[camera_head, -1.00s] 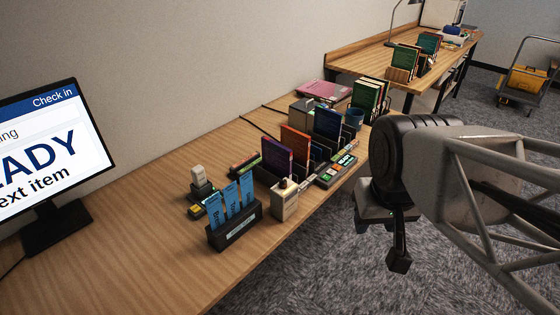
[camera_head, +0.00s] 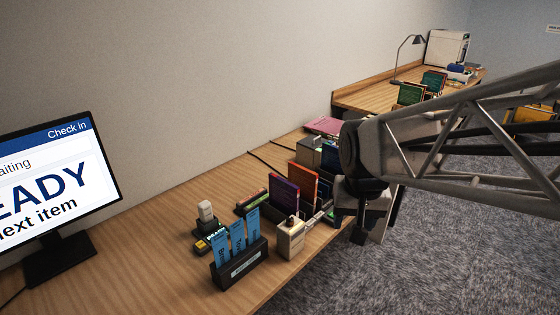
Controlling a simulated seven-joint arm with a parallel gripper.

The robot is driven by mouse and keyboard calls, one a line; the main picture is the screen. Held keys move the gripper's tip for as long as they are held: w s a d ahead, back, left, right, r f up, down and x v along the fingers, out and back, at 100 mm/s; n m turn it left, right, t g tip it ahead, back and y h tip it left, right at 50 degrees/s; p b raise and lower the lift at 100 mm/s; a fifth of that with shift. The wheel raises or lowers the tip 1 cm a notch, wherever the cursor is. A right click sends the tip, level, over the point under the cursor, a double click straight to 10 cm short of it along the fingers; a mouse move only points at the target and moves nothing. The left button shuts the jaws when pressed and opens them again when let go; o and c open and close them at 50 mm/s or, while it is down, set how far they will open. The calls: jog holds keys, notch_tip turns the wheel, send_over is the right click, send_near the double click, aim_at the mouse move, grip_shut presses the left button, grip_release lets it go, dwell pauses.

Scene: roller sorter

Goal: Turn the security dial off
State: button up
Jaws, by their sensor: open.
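No part is clearly readable as the security dial. A small beige box (camera_head: 291,241) with a dark knob-like piece on top stands at the desk's front edge, and I cannot tell whether that piece is the dial. A second grey-beige box (camera_head: 309,152) stands farther back, partly hidden by books and my arm. My gripper (camera_head: 370,231) hangs pointing down at the desk's right front edge, to the right of the small beige box and apart from it. It is open and looks empty. My arm hides part of the desk behind it.
A dark holder (camera_head: 240,266) with blue cards stands left of the small box. Upright books (camera_head: 284,195) stand close behind it. A monitor (camera_head: 55,185) is at left. The wooden desk (camera_head: 165,255) is clear between monitor and holder. Carpet (camera_head: 310,290) lies in front.

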jog(key=w+a+f+m, duration=0.1)
jog(key=w+a+f, duration=0.1)
jog(key=w, duration=0.4)
jog(key=w+a+f, duration=0.2)
jog(key=w+f, duration=0.1)
jog(key=w, duration=0.4)
jog(key=m+g, duration=0.2)
send_over(290, 219)
jog(key=f, duration=0.8)
jog(key=shift+s+d+f, duration=0.2)
jog(key=shift+f, duration=0.1)
jog(key=shift+w+a+f, duration=0.2)
jog(key=shift+w+f, duration=0.1)
jog(key=shift+f, duration=3.9)
jog(key=c, duration=0.9)
